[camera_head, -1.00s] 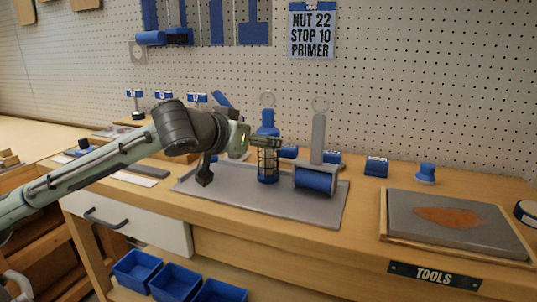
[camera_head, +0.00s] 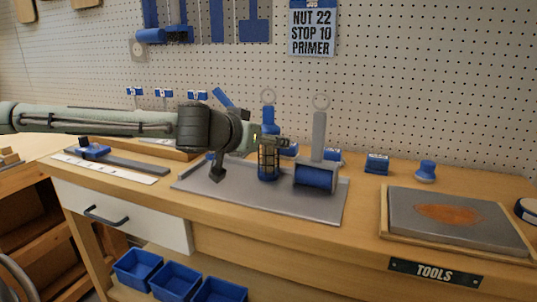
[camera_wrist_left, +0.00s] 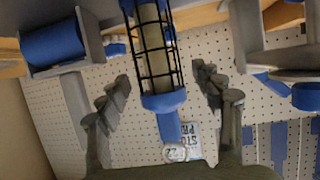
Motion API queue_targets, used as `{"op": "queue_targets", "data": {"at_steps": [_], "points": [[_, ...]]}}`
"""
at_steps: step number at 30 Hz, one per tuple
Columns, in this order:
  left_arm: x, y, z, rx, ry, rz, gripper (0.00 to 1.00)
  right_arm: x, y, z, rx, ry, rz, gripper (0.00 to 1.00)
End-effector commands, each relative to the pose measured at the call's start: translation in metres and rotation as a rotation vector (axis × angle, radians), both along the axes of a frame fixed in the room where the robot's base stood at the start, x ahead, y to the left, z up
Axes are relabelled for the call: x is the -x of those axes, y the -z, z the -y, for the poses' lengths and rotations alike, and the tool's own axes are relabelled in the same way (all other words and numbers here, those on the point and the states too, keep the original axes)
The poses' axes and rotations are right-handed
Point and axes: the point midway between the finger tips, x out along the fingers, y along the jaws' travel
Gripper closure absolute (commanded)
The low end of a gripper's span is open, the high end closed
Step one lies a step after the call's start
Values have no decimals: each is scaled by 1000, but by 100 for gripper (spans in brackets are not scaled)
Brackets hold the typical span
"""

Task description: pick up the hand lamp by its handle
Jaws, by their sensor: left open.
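The hand lamp (camera_head: 268,165) stands upright on the grey tray (camera_head: 240,197), with a blue base, dark wire cage, blue handle and a ring on top. In the left wrist view the lamp (camera_wrist_left: 155,50) appears upside down, its cage at the top and its blue handle pointing down. My left gripper (camera_head: 284,142) is open at about the height of the lamp's upper cage and lower handle. In the wrist view its fingers (camera_wrist_left: 168,92) are on either side of the lamp, with gaps showing. It hides part of the lamp in the head view. My right gripper is not in view.
A paint roller (camera_head: 316,178) with an upright grey handle stands close to the lamp's right. Small blue boxes (camera_head: 377,163) and a blue knob (camera_head: 426,171) sit behind. A framed plate (camera_head: 455,217) lies at right. Pegboard (camera_head: 420,80) rises behind the bench.

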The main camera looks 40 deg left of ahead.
Motion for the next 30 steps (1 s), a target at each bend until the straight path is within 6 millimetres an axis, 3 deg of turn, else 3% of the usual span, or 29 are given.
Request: {"op": "queue_targets", "data": {"at_steps": [2, 17, 30], "points": [[0, 0, 0, 0, 0, 0, 39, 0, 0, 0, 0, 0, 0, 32], [0, 0, 0, -1, 0, 0, 99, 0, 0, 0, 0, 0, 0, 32], [3, -9, 1, 1, 1, 6, 100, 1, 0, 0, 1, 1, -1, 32]]}}
